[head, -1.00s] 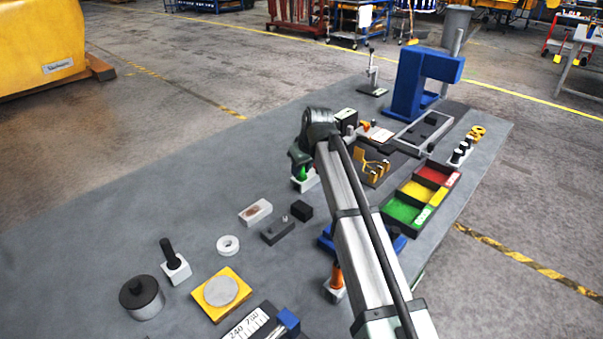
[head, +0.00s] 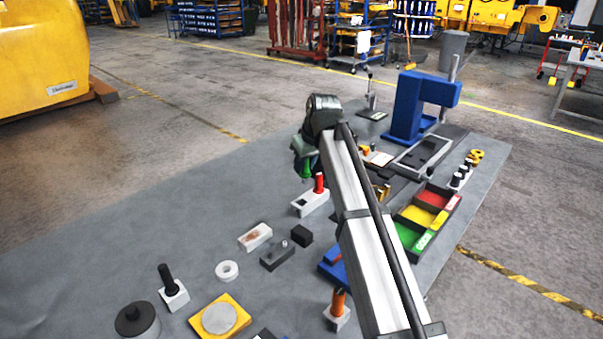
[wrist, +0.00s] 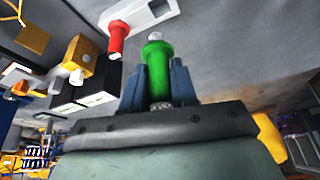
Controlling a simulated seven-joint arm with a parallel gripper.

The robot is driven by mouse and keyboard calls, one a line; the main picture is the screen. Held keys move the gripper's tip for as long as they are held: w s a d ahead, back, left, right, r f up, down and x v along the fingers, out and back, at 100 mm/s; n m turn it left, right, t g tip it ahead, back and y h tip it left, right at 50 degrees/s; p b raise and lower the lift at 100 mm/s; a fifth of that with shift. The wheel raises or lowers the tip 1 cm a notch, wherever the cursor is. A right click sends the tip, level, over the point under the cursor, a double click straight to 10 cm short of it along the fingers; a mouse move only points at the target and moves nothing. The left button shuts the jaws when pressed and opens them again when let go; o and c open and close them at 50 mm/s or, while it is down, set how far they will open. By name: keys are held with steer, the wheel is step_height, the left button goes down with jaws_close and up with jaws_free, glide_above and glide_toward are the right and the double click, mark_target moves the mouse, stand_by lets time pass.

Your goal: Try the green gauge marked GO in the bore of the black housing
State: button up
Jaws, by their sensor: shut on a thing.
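The green gauge (wrist: 157,70) is between the two blue fingers of my gripper (wrist: 158,84), which is shut on it. In the head view a little of the green gauge (head: 306,169) shows below my gripper (head: 304,155). A white stand (head: 302,206) below holds an upright red gauge (head: 319,184); the red gauge (wrist: 117,38) and stand (wrist: 158,12) also show in the wrist view. The green gauge appears raised above the stand. Black blocks with white faces (wrist: 101,78) lie left of my gripper in the wrist view; I cannot make out a bore there. No GO mark is readable.
A small black cube (head: 302,235) and a dark grey block (head: 277,257) lie in front of the stand. Green, yellow and red trays (head: 424,214) stand to the right, a blue press (head: 406,115) behind.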

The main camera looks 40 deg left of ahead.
steer(key=w+d+n+g, duration=0.2)
steer(key=w+d+n, duration=0.4)
steer(key=d, duration=0.5)
steer(key=shift+d+f, duration=0.2)
steer(key=shift+f, duration=0.05)
steer(key=shift+w, duration=0.1)
steer(key=shift+f, duration=0.15)
stand_by(0.3)
steer(key=shift+f, duration=2.25)
steer(key=shift+f, duration=0.85)
stand_by(2.7)
steer(key=shift+r, duration=0.2)
